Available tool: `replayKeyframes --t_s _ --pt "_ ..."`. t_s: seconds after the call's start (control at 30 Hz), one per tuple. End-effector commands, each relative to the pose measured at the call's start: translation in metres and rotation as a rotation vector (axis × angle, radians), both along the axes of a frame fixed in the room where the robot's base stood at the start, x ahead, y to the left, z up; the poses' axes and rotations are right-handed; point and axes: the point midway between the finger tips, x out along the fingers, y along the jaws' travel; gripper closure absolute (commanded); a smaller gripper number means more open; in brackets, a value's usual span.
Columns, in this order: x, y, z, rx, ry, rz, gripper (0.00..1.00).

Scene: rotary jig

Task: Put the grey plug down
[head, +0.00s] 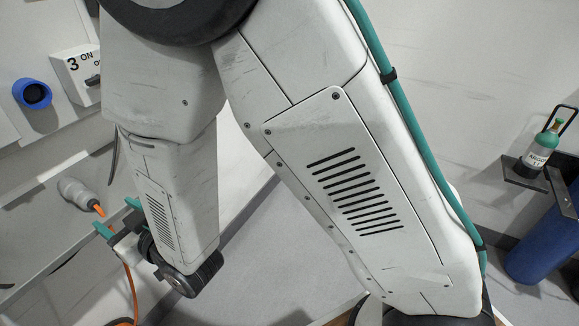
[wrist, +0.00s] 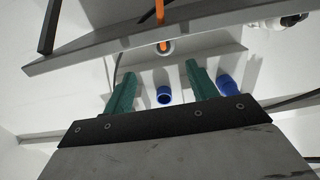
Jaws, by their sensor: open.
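The grey plug (head: 75,190) lies on its side on a grey shelf (head: 35,215) at the left of the head view, its orange cable end toward my gripper. My gripper (head: 117,216) is open, with its two teal fingers apart just short of the plug and nothing between them. In the wrist view, the grey plug (wrist: 166,47) shows end-on with its orange cable, past the fingertips of my gripper (wrist: 160,68). It appears clear of both fingers.
A blue socket (head: 32,94) and a switch box marked 3 (head: 75,70) are on the wall above the shelf. Two blue sockets (wrist: 163,95) show in the wrist view. An orange cable (head: 132,290) hangs below my gripper. A gas bottle (head: 540,150) stands on a bracket at right.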

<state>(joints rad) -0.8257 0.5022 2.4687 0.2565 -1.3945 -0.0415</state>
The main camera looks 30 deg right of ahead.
Motion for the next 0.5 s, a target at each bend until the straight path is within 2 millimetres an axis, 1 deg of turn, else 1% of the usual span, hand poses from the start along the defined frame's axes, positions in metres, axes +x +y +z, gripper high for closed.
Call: replayKeyframes --t_s 0.07,0.17,0.23,0.33,0.43,0.47,0.5 --pt "0.009 -0.008 0.007 -0.008 0.028 -0.016 0.42" --pt "0.025 -0.029 0.020 -0.039 0.117 -0.048 0.42" --pt "0.037 -0.052 0.032 -0.070 0.203 -0.076 0.42" --pt "0.044 -0.093 0.048 -0.124 0.344 -0.119 0.42" --pt "0.038 -0.138 0.062 -0.178 0.486 -0.161 0.42" --pt "0.034 -0.151 0.067 -0.194 0.529 -0.173 0.42" --pt "0.027 -0.170 0.073 -0.214 0.585 -0.191 0.42"
